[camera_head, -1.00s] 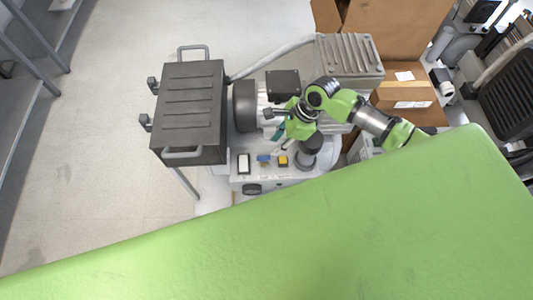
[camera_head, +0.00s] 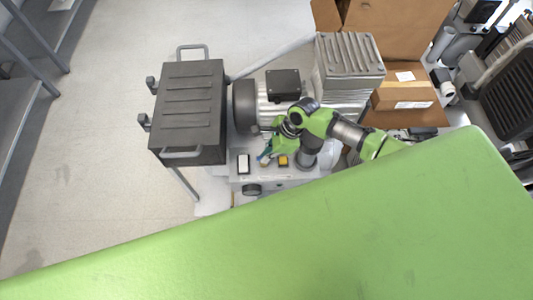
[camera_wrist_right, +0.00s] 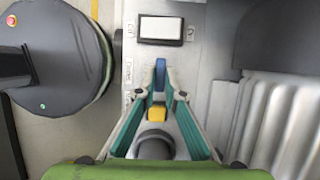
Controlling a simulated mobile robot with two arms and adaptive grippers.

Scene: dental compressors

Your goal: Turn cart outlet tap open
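The cart (camera_head: 308,182) carries a compressor and has a pale front panel. A small blue tap lever (camera_wrist_right: 160,77) stands on this panel, in line with a yellow part (camera_wrist_right: 155,113). In the head view the blue lever (camera_head: 263,160) is partly covered by my right gripper (camera_head: 268,154), left of the yellow part (camera_head: 283,160). In the right wrist view the teal fingers of my right gripper (camera_wrist_right: 162,88) lie close on both sides of the blue lever. I cannot tell whether they touch it. My left gripper is not in view.
A white rocker switch (camera_head: 243,164) sits left of the lever. A dark ribbed box (camera_head: 190,105) with handles stands at the left, a finned metal block (camera_head: 348,55) behind. Cardboard boxes (camera_head: 405,92) are at the right. A green surface (camera_head: 330,230) fills the foreground.

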